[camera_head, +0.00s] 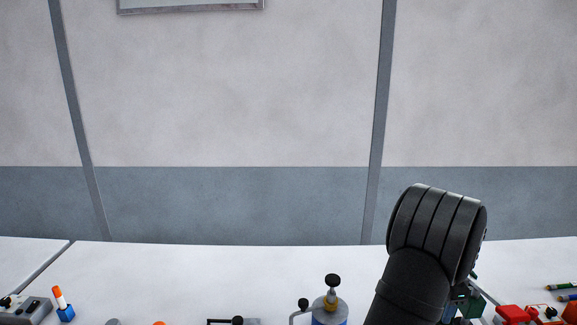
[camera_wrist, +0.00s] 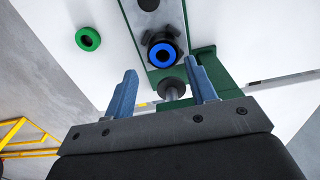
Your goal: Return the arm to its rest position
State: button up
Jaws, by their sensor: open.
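My gripper (camera_wrist: 161,67) shows in the wrist view with its two blue fingers spread apart and nothing held between them. Beyond the fingertips is a blue ring (camera_wrist: 162,54) seated in a black hub on a grey plate with green edges (camera_wrist: 140,20). A green ring (camera_wrist: 88,39) lies apart on the white surface to the left. In the head view my black arm (camera_head: 436,235) rises at the lower right; the gripper itself is hidden there.
A dark round knob on a metal shaft (camera_wrist: 172,89) and a green bracket (camera_wrist: 204,62) stand close beyond the fingers. A yellow frame (camera_wrist: 22,135) is at lower left. On the bench are a canister (camera_head: 329,307), an orange-tipped marker (camera_head: 60,297) and red parts (camera_head: 513,313).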

jog(key=s+r+t, duration=0.2)
jog(key=s+r, duration=0.3)
jog(key=r, duration=0.7)
jog(key=shift+s+r+h, duration=0.15)
jog(key=shift+h, duration=0.25)
jog(key=c, duration=0.4)
jog(key=f, duration=0.1)
jog(key=w+f+m, duration=0.1)
jog(key=f, duration=0.1)
jog(key=shift+f+y, duration=0.15)
jog(key=shift+y, duration=0.25)
jog(key=c, duration=0.7)
jog(key=f+m+y, duration=0.1)
jog(key=f, duration=0.2)
jog(key=w+f, duration=0.1)
jog(key=f, duration=0.2)
jog(key=w+f+m+g+y, duration=0.1)
jog(key=f, duration=0.2)
jog(key=shift+a+f+m+y, duration=0.15)
jog(key=shift+a+m+y, duration=0.15)
grip_shut()
jog(key=x, duration=1)
jog(key=shift+s+a, duration=0.1)
